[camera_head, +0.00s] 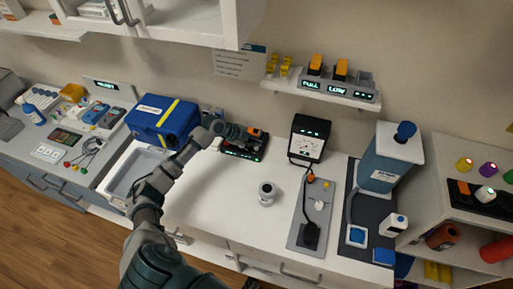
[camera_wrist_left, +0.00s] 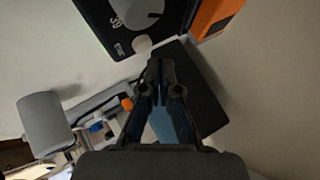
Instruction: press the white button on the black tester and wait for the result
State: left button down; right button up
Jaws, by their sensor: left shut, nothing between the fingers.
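The black tester (camera_head: 243,153) sits on the white counter near the wall, with green lights on its front edge and an orange-topped block (camera_head: 257,134) on it. In the left wrist view its black panel (camera_wrist_left: 95,15) shows a round grey dial, a white button (camera_wrist_left: 141,46) and an orange block (camera_wrist_left: 215,14) beside it. My left gripper (camera_head: 241,132) is over the tester, shut and empty. In the left wrist view its fingertips (camera_wrist_left: 158,66) are just beside the white button; I cannot tell whether they touch it. My right gripper is not in view.
A black meter (camera_head: 308,140) stands to the right, with a white cylinder (camera_head: 267,193) in front. A shelf (camera_head: 330,92) with lit displays hangs above. The middle counter is mostly clear.

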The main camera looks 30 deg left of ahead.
pick_arm(q)
jog(key=shift+a, duration=0.1)
jog(key=shift+a+f, duration=0.2)
jog(key=shift+f, duration=0.25)
jog(key=shift+d, duration=0.15)
jog(key=shift+s+f+b, duration=0.1)
jog(key=shift+f+b, duration=0.35)
jog(key=shift+f, duration=0.05)
dwell(0.5)
jog(key=shift+r, duration=0.1)
jog(key=shift+d+r+p, duration=0.1)
jog(key=shift+r+p, duration=0.7)
jog(key=shift+r, duration=0.1)
